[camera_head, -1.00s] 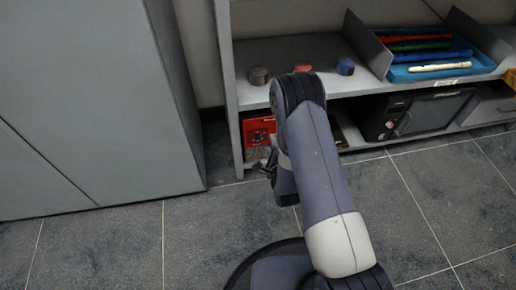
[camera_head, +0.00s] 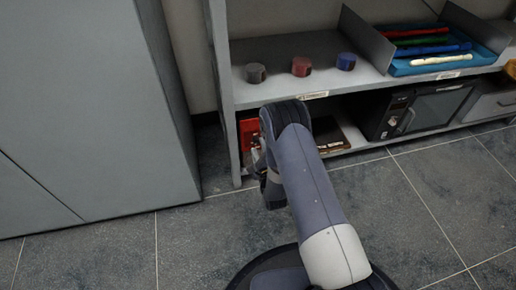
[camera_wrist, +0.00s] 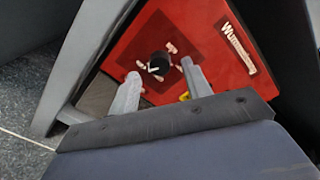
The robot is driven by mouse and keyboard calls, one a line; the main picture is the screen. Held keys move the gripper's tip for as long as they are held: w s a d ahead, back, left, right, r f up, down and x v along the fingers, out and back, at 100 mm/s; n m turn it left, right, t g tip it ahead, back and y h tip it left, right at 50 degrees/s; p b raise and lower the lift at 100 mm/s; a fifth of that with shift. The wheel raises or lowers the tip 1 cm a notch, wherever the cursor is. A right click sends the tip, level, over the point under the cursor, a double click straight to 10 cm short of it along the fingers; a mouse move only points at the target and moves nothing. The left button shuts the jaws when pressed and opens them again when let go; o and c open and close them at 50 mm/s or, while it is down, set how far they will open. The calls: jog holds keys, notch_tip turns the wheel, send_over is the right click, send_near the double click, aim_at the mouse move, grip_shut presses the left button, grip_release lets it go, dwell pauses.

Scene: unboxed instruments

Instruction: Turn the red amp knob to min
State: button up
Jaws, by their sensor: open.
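The red amp (camera_wrist: 205,35) fills the middle of the wrist view, tilted in the picture. Its black round knob (camera_wrist: 158,63) has a white pointer mark and sits on a darker red panel with pale labels around it. My gripper (camera_wrist: 160,82) is open, its two grey fingers on either side of the knob's near side; I cannot tell whether they touch it. In the head view the red amp (camera_head: 249,133) stands on the lower shelf at the left, mostly hidden by my arm. My gripper (camera_head: 259,160) is in front of it there.
The upper shelf (camera_head: 290,85) holds a grey, a red (camera_head: 301,66) and a blue round item. A blue tray (camera_head: 425,64) holds several flutes. A black oven-like box (camera_head: 425,108) stands right on the lower shelf. A grey cabinet (camera_head: 80,100) stands at left. The floor is clear.

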jog(key=shift+x, duration=0.95)
jog(key=shift+c, duration=0.3)
jog(key=c, duration=0.9)
